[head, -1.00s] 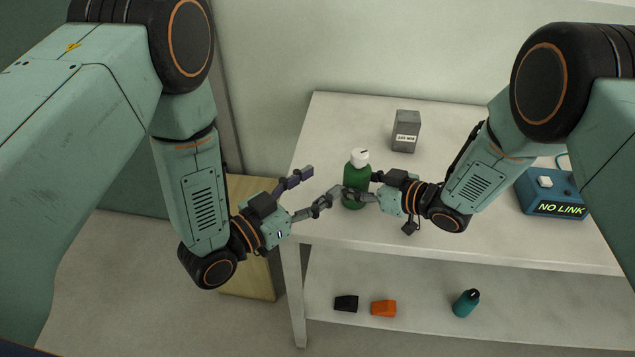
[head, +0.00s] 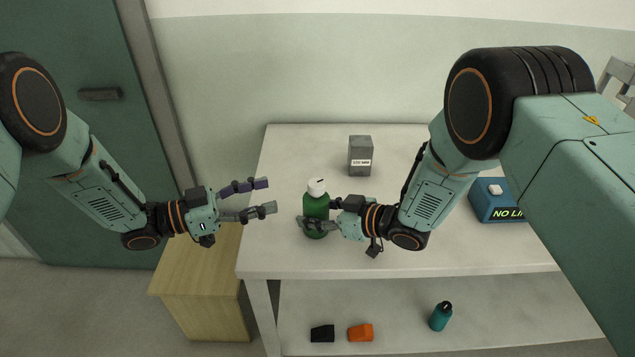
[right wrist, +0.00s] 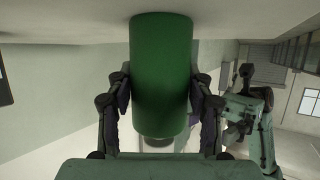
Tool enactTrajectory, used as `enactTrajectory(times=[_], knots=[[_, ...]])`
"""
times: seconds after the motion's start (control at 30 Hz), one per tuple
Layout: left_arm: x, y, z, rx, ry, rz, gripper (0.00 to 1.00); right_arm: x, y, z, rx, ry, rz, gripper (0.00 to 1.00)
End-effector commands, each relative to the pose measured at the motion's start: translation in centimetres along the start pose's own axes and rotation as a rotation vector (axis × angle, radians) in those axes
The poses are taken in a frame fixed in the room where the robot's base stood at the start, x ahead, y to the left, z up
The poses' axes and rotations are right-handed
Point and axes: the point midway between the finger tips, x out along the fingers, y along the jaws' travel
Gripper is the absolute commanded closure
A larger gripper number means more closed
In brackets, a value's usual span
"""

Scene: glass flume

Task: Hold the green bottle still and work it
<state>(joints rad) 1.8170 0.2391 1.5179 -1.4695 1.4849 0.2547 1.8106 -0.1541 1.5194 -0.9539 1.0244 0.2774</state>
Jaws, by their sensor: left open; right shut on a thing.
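The green bottle (head: 315,207) with a white cap (head: 317,187) stands upright near the left end of the white table. My right gripper (head: 316,222) is shut on the bottle's lower body from the right. In the right wrist view the green bottle (right wrist: 161,75) fills the middle, with a finger of the right gripper (right wrist: 160,100) on each side. My left gripper (head: 268,196) is open and empty, left of the bottle and apart from it, over the table's left edge.
A grey box (head: 360,155) with a label stands behind the bottle. A blue device (head: 497,201) reading "NO LI..." is at the right, partly hidden by my arm. A black block (head: 322,333), an orange block (head: 360,332) and a teal bottle (head: 440,316) are on the lower shelf. A wooden cabinet (head: 200,290) stands left.

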Motion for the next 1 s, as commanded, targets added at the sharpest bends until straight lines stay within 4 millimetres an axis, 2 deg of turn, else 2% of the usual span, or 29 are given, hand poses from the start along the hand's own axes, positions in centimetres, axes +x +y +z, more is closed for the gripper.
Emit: enactTrajectory(times=[0.17, 0.5, 0.7, 0.83, 1.0], knots=[[1.2, 0.1, 0.2, -0.023, -0.008, 0.003, 0.45, 0.0, 0.0, 0.0, 0.000, 0.000, 0.000, 0.85], [7.4, 0.2, 0.2, -0.022, -0.005, 0.003, 0.45, 0.0, 0.0, 0.0, 0.000, 0.000, 0.000, 0.85], [10.4, 0.1, 0.2, -0.022, -0.006, 0.002, 0.45, 0.0, 0.0, 0.0, 0.000, 0.000, 0.000, 0.85], [11.5, 0.1, 0.2, -0.023, -0.005, 0.000, 0.45, 0.0, 0.0, 0.0, 0.000, 0.000, 0.000, 0.85], [12.0, 0.1, 0.2, -0.023, -0.004, -0.002, 0.45, 0.0, 0.0, 0.0, 0.000, 0.000, 0.000, 0.85]])
